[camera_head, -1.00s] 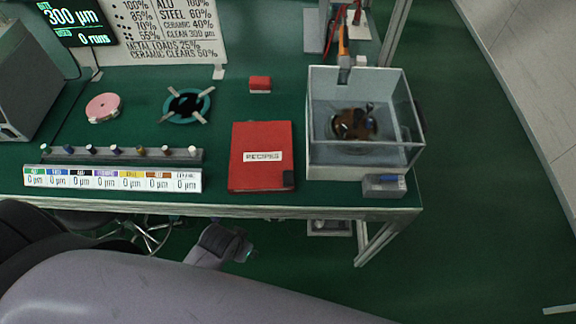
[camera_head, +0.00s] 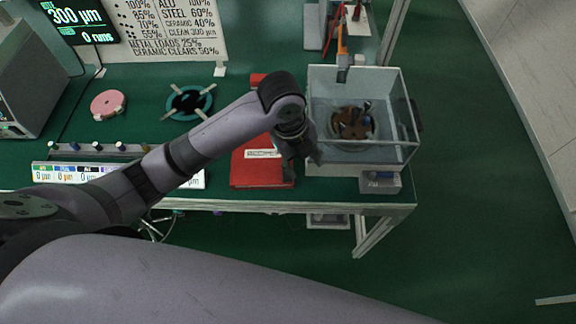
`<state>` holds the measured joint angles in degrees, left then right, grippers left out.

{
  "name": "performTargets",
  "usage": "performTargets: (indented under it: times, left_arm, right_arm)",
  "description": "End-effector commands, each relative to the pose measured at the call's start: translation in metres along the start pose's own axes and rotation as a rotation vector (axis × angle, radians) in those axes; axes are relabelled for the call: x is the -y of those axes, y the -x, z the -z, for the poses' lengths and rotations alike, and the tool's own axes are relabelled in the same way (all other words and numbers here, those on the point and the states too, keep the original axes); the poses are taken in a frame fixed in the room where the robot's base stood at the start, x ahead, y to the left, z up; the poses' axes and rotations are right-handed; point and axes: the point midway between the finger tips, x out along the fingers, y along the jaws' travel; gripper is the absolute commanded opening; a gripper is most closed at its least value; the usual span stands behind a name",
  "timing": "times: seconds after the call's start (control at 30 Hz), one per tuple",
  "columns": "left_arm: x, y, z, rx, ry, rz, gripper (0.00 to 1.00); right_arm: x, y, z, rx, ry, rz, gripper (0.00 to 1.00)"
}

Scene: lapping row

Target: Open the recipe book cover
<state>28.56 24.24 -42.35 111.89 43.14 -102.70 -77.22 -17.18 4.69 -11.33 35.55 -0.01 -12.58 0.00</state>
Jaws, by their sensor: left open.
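The red recipe book (camera_head: 256,173) lies closed on the green bench top, with a white label on its cover. My left gripper (camera_head: 300,172) points down at the book's right edge, in the gap between the book and the clear tank. It is open; I cannot tell whether it touches the cover. My right gripper does not show.
A clear-walled tank (camera_head: 390,153) stands close to the right of the book. A small red block (camera_head: 257,79) sits behind the book. A pink disc (camera_head: 107,103), a teal ring (camera_head: 190,101) and a row of knobs with a labelled strip (camera_head: 52,172) lie to the left.

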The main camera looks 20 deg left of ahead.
Motion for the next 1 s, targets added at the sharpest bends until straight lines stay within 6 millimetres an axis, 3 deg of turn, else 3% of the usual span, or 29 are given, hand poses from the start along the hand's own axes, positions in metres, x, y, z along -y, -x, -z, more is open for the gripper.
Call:
performTargets:
  times: [0.03, 0.2, 0.33, 0.47, 0.67, 1.0]
  left_arm:
    - [0.005, 0.013, -0.014, 0.027, -0.112, -0.033, 0.45]
    - [0.008, 0.039, -0.039, 0.046, -0.386, -0.138, 0.45]
    - [0.007, 0.051, -0.052, 0.047, -0.490, -0.185, 0.45]
    - [0.006, 0.050, -0.056, 0.041, -0.527, -0.201, 0.45]
    - [0.000, 0.020, -0.058, 0.039, -0.526, -0.203, 0.45]
    - [-0.013, -0.053, -0.064, 0.040, -0.523, -0.201, 0.45]
  right_arm:
    - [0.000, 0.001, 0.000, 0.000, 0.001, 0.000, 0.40]
    - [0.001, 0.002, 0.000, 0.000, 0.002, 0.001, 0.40]
    - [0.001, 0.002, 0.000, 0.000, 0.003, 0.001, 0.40]
    - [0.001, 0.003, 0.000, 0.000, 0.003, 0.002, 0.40]
    - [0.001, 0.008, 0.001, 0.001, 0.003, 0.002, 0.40]
    - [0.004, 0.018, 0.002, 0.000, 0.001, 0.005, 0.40]
